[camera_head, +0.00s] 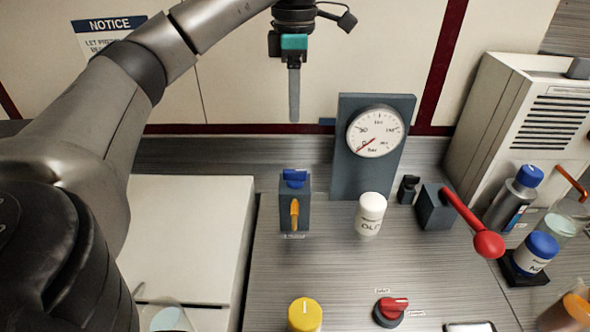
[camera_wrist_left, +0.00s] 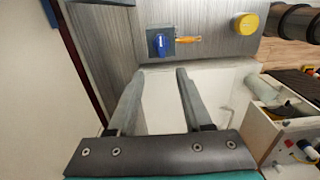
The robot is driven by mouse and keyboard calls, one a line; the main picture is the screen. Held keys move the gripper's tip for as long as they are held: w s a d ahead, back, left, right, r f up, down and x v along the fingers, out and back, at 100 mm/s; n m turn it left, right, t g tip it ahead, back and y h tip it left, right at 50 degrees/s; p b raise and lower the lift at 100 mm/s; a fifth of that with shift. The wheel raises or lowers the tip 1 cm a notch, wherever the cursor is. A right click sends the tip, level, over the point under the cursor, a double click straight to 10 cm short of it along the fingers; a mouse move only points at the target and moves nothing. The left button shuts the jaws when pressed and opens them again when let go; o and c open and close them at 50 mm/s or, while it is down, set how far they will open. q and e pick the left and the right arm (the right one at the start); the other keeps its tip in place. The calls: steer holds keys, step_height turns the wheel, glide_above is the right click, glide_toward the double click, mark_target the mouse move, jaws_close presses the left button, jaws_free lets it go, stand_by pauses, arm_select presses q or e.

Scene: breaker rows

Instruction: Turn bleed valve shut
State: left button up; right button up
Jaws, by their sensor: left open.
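A small grey valve block (camera_head: 285,213) stands on the bench with a blue part on top and an orange handle (camera_head: 295,213) on its front. In the head view the handle points up and down the picture. The label at its foot is too small to read, so I cannot confirm it is the bleed valve. The handle also shows in the left wrist view (camera_wrist_left: 188,40). My left gripper (camera_head: 294,118) hangs above and behind the block, pointing down, apart from it. In the left wrist view its two fingers (camera_wrist_left: 160,72) are spread and empty.
A pressure gauge (camera_head: 375,132) stands behind a white bottle (camera_head: 369,222). A red-balled lever (camera_head: 488,244), a red knob (camera_head: 391,308) and a yellow knob (camera_head: 305,314) are nearby. A white box (camera_head: 190,230) lies left; a vented cabinet (camera_head: 500,120) stands right.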

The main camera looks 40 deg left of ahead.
mark_target(295, 170)
arm_select(q)
step_height(295, 170, down, 15)
steer(key=b, duration=0.3)
steer(key=shift+s+d+f, duration=0.1)
arm_select(e)
step_height(295, 170, down, 4)
steer(key=shift+d+r, duration=0.1)
steer(key=shift+r, duration=0.1)
arm_select(q)
steer(key=shift+c, duration=0.3)
jaws_close()
